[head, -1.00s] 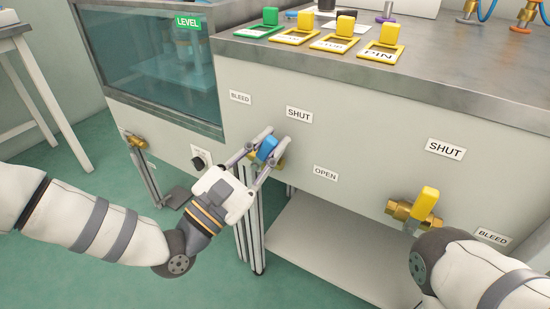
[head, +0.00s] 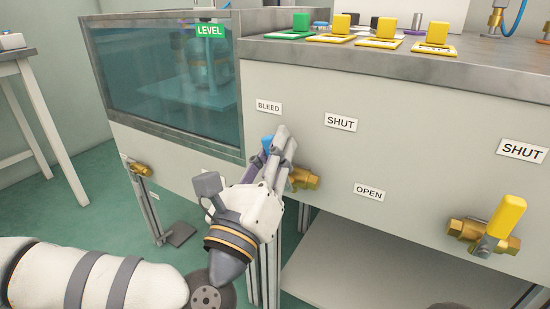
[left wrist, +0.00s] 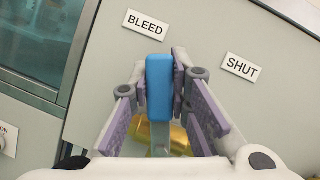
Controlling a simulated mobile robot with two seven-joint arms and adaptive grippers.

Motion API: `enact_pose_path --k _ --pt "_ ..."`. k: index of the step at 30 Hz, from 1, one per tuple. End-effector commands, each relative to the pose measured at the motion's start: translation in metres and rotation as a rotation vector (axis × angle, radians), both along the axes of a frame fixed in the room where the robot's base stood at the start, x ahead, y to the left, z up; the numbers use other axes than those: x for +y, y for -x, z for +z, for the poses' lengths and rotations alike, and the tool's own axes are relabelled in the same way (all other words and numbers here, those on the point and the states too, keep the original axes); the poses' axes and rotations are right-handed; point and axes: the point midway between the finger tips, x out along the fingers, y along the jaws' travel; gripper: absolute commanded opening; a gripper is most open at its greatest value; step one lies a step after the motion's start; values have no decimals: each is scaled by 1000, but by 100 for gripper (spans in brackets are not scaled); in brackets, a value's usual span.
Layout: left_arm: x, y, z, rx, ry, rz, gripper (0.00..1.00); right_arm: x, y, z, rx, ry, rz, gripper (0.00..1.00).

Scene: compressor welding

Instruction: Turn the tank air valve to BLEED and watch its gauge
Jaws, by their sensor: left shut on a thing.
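The tank air valve has a blue handle (head: 267,143) and a brass body (head: 305,180) on the pale front panel. My left gripper (head: 272,150) is shut on the blue handle, which leans up and left toward the BLEED label (head: 268,107). In the left wrist view, the blue handle (left wrist: 159,88) stands between the finger pads, just below the BLEED label (left wrist: 147,24). The SHUT label (left wrist: 241,67) is to its right. The fingers partly cover the handle in the head view. I see no gauge dial. My right gripper is out of view.
A yellow-handled valve (head: 500,228) sticks out of the panel at right. An OPEN label (head: 369,192) is between the valves. The glass tank (head: 165,85) with a LEVEL tag is at left. Yellow and green tagged blocks stand on the metal top (head: 400,65).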

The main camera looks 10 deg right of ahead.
Motion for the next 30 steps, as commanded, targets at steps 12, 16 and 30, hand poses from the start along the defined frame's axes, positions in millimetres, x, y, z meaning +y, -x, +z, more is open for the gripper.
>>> enact_pose_path --k 12,16,30 --pt "6 -4 -5 83 109 1 0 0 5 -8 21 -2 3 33" --pt "7 -5 -6 90 118 0 0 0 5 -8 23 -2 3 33" --pt "7 -5 -5 91 121 0 38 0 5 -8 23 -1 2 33"
